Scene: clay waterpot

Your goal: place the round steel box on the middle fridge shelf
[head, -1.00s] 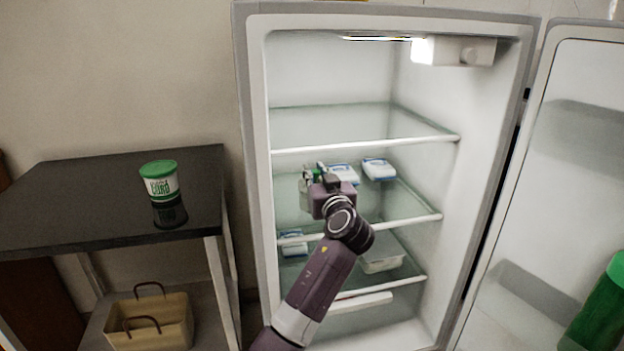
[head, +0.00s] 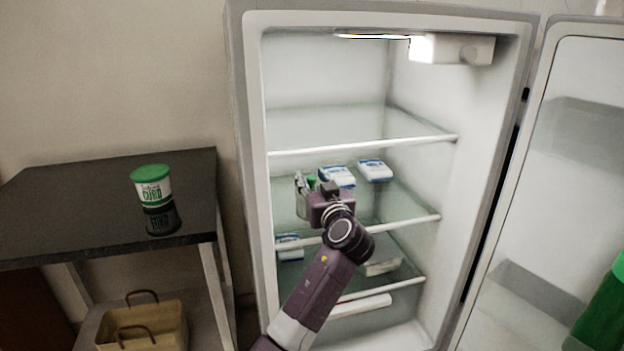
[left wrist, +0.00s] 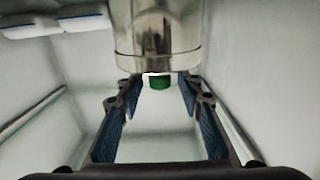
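The round steel box (left wrist: 158,35) is shiny and fills the top middle of the left wrist view. In the head view a narrow part of it (head: 301,192) shows left of my gripper, over the middle fridge shelf (head: 425,212); my gripper hides the rest. It appears to stand on that shelf, but its base contact is unclear. My left gripper (left wrist: 160,88) has its blue-padded fingers wide apart, with the tips just short of the box. A small green thing (left wrist: 160,82) shows between the tips. My right gripper is in neither view.
Another packet (head: 290,247) and a clear container (head: 382,266) sit below. A green-lidded curd tub (head: 152,186) stands on the dark table (head: 80,205). The fridge door (head: 560,150) is open.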

